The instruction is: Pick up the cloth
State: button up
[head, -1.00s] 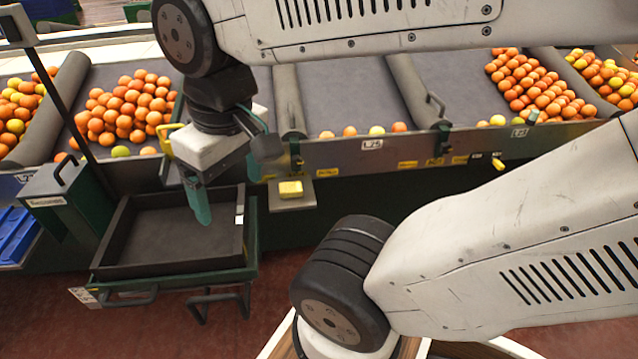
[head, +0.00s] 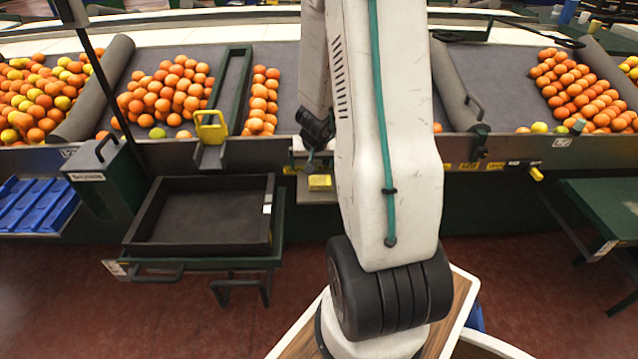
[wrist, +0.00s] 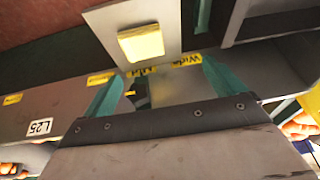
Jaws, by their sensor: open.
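The cloth (head: 320,183) is a small yellow folded pad on a small grey shelf at the front of the sorting line. In the wrist view the cloth (wrist: 141,43) lies on its pale plate, beyond and between the fingertips. My gripper (wrist: 155,85) is open, its two teal fingers apart with nothing between them. In the head view my gripper is mostly hidden behind my arm, just above and beside the cloth. The fingers do not appear to touch the cloth.
A black tray (head: 203,244) on a green stand is left of the cloth. A yellow-handled gate (head: 211,127) is on the line's edge above the tray. Oranges (head: 165,92) lie in sloped lanes behind. A green table (head: 606,207) stands at the right.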

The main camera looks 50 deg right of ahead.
aim_at(320, 179)
jog(key=shift+s+d+f+m+g, duration=0.15)
jog(key=shift+s+d+f, duration=0.25)
jog(key=shift+d+f, duration=0.2)
jog(key=shift+s+d+f+m+g, duration=0.15)
jog(key=shift+s+d+f, duration=0.25)
jog(key=shift+f, duration=0.25)
jog(key=shift+x, duration=3.6)
jog(key=shift+w+d+r, duration=0.1)
jog(key=shift+w+d, duration=0.05)
jog(key=shift+w, duration=0.05)
jog(key=c, duration=1.2)
jog(key=shift+o, duration=0.2)
jog(key=shift+r+h, duration=0.1)
jog(key=shift+h, duration=0.2)
